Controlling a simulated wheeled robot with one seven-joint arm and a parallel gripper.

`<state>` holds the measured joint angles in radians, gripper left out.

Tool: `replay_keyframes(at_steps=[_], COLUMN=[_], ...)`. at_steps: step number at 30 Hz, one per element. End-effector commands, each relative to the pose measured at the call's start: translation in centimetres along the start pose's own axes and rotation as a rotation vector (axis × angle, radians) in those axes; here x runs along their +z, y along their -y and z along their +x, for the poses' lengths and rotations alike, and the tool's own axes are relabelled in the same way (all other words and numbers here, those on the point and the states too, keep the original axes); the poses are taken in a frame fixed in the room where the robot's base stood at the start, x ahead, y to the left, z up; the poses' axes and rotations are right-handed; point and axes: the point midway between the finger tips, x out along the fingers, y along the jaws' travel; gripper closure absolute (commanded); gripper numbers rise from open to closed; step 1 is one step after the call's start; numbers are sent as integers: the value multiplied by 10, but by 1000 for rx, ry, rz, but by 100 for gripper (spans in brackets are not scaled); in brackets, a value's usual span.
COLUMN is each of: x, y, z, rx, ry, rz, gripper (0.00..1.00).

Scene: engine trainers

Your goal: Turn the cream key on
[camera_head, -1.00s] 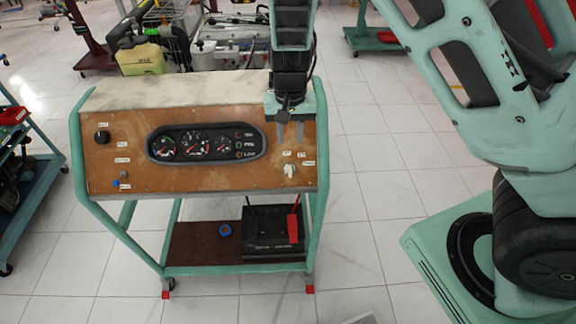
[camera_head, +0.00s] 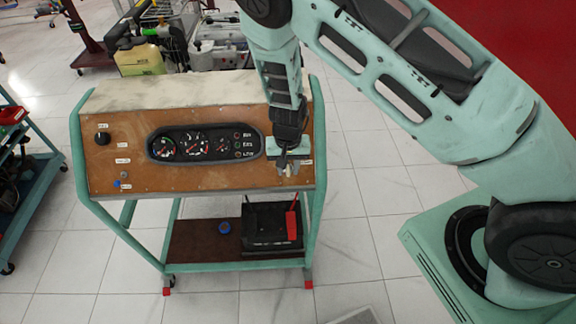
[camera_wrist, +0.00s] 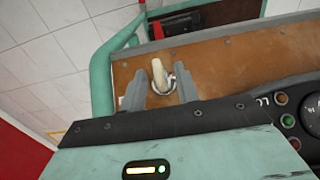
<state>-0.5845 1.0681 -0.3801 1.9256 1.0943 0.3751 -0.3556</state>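The cream key (camera_wrist: 158,72) sits in its round switch on the brown wooden panel (camera_head: 215,182), at the panel's right part. In the wrist view it stands between the two grey fingers of my gripper (camera_wrist: 160,92), with a gap visible on each side. My gripper is open. In the head view my gripper (camera_head: 289,168) is at the panel's lower right and hides most of the key. I cannot tell whether a finger touches the panel.
A gauge cluster (camera_head: 205,144) with indicator lights is left of my gripper. A black knob (camera_head: 102,138) and a blue-tipped switch (camera_head: 117,183) are at the panel's left. Green tubular rails frame the stand. A black box (camera_head: 268,226) lies on the lower shelf.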

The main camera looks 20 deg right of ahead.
Motion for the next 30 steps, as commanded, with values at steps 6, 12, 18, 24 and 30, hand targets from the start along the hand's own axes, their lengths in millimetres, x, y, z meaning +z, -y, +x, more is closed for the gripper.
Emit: replay_keyframes(at_steps=[6, 12, 18, 24, 30], x=[0, 0, -1, -2, -2], y=[0, 0, -1, -2, -4], z=[0, 0, 2, 6, 10], rx=[0, -2, -26, -88, -179], ry=[0, 0, 0, -2, -4], rz=[0, 2, 25, 80, 162], gripper=[100, 100, 100, 100, 100])
